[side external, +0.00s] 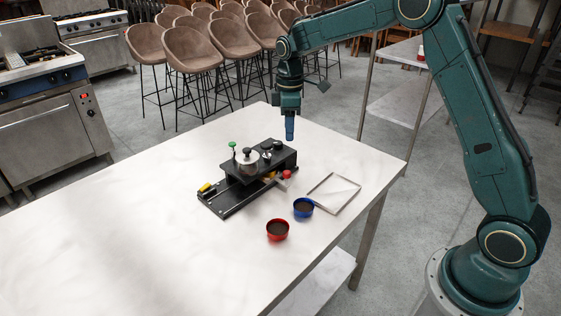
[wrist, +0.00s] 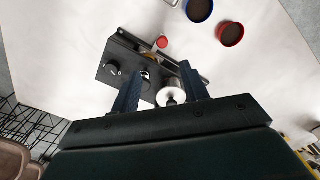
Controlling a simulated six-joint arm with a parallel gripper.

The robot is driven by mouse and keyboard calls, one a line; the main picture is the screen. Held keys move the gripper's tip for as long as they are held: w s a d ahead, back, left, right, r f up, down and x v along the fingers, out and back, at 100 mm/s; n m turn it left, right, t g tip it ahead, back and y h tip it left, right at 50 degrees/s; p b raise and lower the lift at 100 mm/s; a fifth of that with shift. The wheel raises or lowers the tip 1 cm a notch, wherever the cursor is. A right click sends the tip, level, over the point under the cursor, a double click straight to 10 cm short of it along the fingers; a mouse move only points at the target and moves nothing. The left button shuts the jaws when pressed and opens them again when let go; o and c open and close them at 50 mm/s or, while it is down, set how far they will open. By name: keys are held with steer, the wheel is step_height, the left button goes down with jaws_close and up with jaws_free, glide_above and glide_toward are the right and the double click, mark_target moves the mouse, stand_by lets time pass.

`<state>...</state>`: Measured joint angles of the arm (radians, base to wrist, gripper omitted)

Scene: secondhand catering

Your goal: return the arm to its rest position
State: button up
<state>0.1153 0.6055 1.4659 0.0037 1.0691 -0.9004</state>
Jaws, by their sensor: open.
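My gripper (side external: 290,136) hangs pointing down above the far part of the white table (side external: 120,225), behind the black device, and touches nothing. In the wrist view its two blue fingers (wrist: 160,88) are apart with nothing held between them. The black device (side external: 262,163) stands on the table with a silver cylinder, a green knob and a red knob. It also shows in the wrist view (wrist: 118,70), beyond and partly behind the fingers. My arm is bent, reaching in from the right.
A red cup (side external: 277,230) and a blue cup (side external: 303,208), both with dark contents, stand near the device. A shallow square tray (side external: 334,193) lies to their right. Brown stools (side external: 235,42) stand behind the table; a steel cooker (side external: 45,125) is at left. The table's left part is clear.

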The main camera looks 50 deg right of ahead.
steer(key=s+a+r+m+t, duration=0.1)
steer(key=s+a+r+m, duration=0.1)
steer(key=s+r, duration=0.55)
steer(key=s+a+r+m+t, duration=0.2)
steer(key=s+r, duration=0.4)
steer(key=s, duration=0.3)
steer(key=s+a+m+t, duration=0.1)
steer(key=s+m, duration=0.1)
steer(key=s, duration=0.6)
steer(key=s+a+f+m+t, duration=0.1)
steer(key=s+m, duration=0.2)
steer(key=s, duration=0.6)
steer(key=shift+s+t, duration=0.25)
steer(key=shift+t, duration=0.05)
